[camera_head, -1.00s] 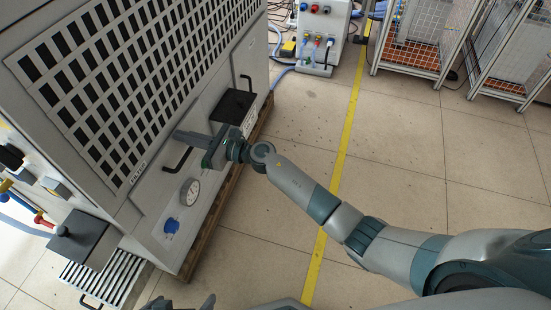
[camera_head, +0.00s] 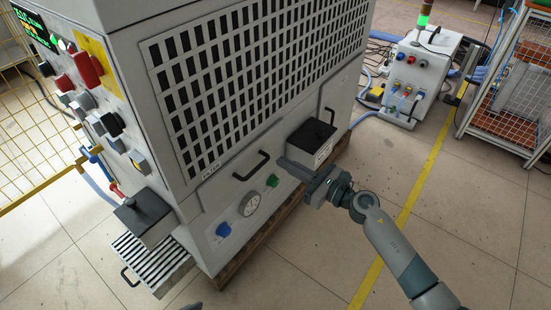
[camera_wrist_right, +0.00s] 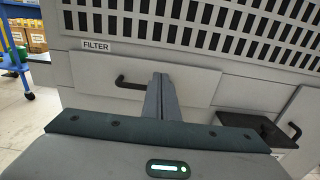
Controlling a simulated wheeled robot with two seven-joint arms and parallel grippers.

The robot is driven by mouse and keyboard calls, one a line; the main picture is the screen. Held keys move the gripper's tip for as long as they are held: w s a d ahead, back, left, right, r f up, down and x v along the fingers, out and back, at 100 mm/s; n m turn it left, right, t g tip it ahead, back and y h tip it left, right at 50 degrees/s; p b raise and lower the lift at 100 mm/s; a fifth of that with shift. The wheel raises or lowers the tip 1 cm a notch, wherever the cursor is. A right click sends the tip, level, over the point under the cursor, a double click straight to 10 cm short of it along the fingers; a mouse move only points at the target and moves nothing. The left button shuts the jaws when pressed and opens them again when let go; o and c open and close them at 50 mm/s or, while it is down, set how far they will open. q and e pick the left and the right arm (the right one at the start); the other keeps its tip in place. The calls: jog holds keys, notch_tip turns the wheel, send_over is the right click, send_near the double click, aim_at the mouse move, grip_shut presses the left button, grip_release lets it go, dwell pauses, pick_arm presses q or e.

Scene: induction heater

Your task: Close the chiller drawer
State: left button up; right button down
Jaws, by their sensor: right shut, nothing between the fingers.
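The chiller is a large pale grey cabinet (camera_head: 130,160) with a black grille. On its front is a wide panel labelled FILTER, the drawer front (camera_wrist_right: 195,88), with a black bar handle (camera_head: 252,165). It looks close to flush; I cannot tell whether a small gap remains. My right gripper (camera_head: 288,165) is shut and empty, its fingers pointing at this front just right of the handle. In the right wrist view the shut fingers (camera_wrist_right: 161,95) stand beside the handle (camera_wrist_right: 130,82); contact with the panel is unclear. A small grey tip at the bottom edge may be my left gripper (camera_head: 192,306).
A black open box (camera_head: 311,141) juts out right of the handle. A green button (camera_head: 272,181), gauge (camera_head: 249,204) and blue knob (camera_head: 223,230) sit below. A slatted tray (camera_head: 150,262) sticks out lower left.

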pick_arm(q)
jog(key=shift+w+r, duration=0.25)
jog(key=shift+w, duration=0.35)
pick_arm(e)
jog(key=v, duration=0.4)
jog(key=shift+s+d, duration=0.15)
pick_arm(q)
jog(key=shift+s, duration=0.15)
